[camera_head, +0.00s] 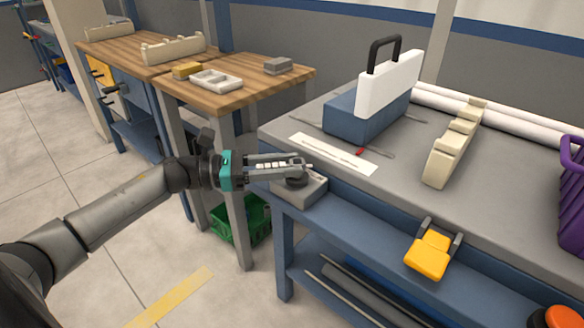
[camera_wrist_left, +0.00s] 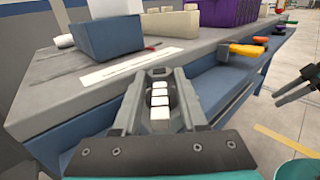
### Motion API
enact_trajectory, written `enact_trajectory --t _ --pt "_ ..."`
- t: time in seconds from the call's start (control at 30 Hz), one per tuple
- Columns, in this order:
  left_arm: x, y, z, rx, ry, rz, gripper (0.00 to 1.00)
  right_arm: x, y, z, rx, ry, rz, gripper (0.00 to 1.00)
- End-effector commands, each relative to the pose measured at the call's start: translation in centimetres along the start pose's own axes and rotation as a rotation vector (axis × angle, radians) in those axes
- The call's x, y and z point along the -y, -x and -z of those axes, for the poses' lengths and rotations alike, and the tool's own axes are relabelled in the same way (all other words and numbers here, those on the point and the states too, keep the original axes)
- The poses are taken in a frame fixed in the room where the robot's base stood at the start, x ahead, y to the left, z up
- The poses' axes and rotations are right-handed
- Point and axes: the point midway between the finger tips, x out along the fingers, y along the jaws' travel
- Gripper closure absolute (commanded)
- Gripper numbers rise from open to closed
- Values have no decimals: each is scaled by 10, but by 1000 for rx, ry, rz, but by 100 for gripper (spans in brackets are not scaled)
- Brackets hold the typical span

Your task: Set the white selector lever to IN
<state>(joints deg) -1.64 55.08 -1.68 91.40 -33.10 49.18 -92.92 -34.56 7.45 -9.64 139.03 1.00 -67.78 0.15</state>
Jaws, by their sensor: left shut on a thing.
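The selector is a grey box (camera_head: 312,190) with a dark round hub, fixed at the near left corner of the grey bench. My left gripper (camera_head: 304,163) reaches over it from the left, its fingers shut on a pale lever. White blocks, which I take to be the lever (camera_wrist_left: 160,99), show in a row between the fingers in the wrist view, where the left gripper (camera_wrist_left: 159,75) also shows. The fingers hide much of the lever and hub. No IN marking is readable. My right gripper (camera_wrist_left: 289,90) shows at the right edge of the wrist view, away from the bench.
On the grey bench (camera_head: 395,160) are a white label strip (camera_head: 333,154), a blue box (camera_head: 362,118) with a handled white panel (camera_head: 390,82), and a cream stepped rack (camera_head: 455,142). A yellow tool (camera_head: 429,254) hangs on the bench front. A wooden table (camera_head: 235,88) stands behind left.

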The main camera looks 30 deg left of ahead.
Motion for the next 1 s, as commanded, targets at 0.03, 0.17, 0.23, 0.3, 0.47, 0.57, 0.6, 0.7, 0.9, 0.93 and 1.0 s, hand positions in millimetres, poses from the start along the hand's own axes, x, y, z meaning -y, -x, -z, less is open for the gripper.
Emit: enact_trajectory --t 0.03,0.17,0.23,0.3,0.47,0.57,0.6,0.7,0.9,0.93,1.0 --pt "0 1 1 -1 1 3 100 1 -2 0 -9 1 4 50" --pt "0 3 1 -1 2 6 100 3 -3 2 -26 1 8 50" --pt "0 3 1 -1 2 6 100 4 -3 3 -30 1 9 50" --pt "0 3 1 -1 2 7 100 4 -3 3 -32 1 10 50" --pt "0 3 0 -1 2 7 100 4 -3 3 -32 1 10 50" --pt "0 3 0 -1 2 7 100 4 -3 3 -31 1 10 50" --pt "0 3 0 -1 1 7 55 4 -3 3 -31 1 10 50" --pt "0 3 0 -1 1 6 51 4 -3 3 -30 1 10 50" --pt "0 3 0 -1 1 6 51 4 -3 3 -29 1 10 50" --pt "0 4 0 -1 1 6 51 4 -3 2 -28 2 10 50" --pt "-1 7 0 -2 2 5 51 4 -2 1 -20 2 9 50"
